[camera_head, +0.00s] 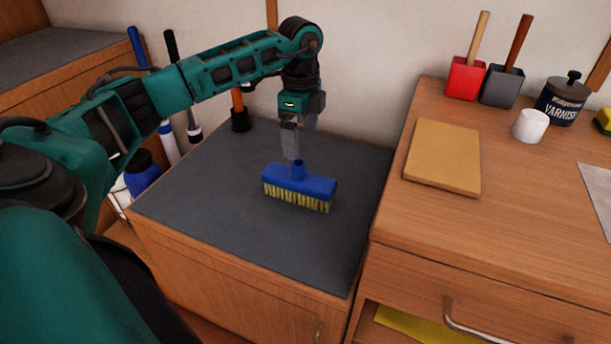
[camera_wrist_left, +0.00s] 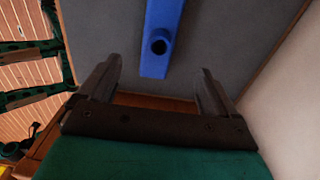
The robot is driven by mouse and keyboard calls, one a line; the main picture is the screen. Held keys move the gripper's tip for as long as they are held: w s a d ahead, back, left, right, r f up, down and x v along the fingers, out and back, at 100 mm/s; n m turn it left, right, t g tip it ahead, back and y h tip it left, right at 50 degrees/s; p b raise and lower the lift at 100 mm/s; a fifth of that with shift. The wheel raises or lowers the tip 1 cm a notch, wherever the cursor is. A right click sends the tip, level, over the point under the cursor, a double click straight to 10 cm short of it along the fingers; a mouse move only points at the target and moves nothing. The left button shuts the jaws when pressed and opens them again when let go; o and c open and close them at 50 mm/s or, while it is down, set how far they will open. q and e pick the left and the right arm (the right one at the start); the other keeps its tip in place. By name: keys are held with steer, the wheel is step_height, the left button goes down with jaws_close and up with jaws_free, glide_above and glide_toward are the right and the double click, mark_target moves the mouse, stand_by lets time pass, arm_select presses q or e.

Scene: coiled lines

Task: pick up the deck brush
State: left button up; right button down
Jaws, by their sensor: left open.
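The deck brush (camera_head: 300,184) has a blue block with a short socket on top and pale yellow bristles. It stands bristles down on the dark grey top of the low cabinet (camera_head: 200,210). My left gripper (camera_head: 291,154) points down just above and behind the brush in the head view. In the left wrist view the blue brush (camera_wrist_left: 158,45) lies ahead, between the lines of the two spread fingers (camera_wrist_left: 153,88), with its round socket hole facing the camera. The fingers are open, with nothing between them. My right gripper is not in view.
A higher wooden counter (camera_head: 500,220) stands to the right, bearing a tan board (camera_head: 443,156), a red scoop (camera_head: 465,78), a grey scoop (camera_head: 502,86), a white cup (camera_head: 530,126) and a varnish tin (camera_head: 562,100). Long-handled tools and a blue-lidded container (camera_head: 141,172) stand left.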

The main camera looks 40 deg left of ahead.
mark_target(299, 172)
arm_select(q)
step_height(299, 172, down, 5)
steer(key=shift+s+b, duration=0.15)
steer(key=shift+b, duration=0.4)
steer(key=shift+f, duration=0.7)
steer(key=f, duration=0.1)
steer(key=f+b, duration=0.2)
steer(key=shift+a+f, duration=0.25)
steer(key=shift+f, duration=0.6)
steer(key=shift+r, duration=0.1)
steer(key=c, duration=1.3)
steer(key=shift+r+p, duration=2.65)
steer(key=shift+r, duration=7.4)
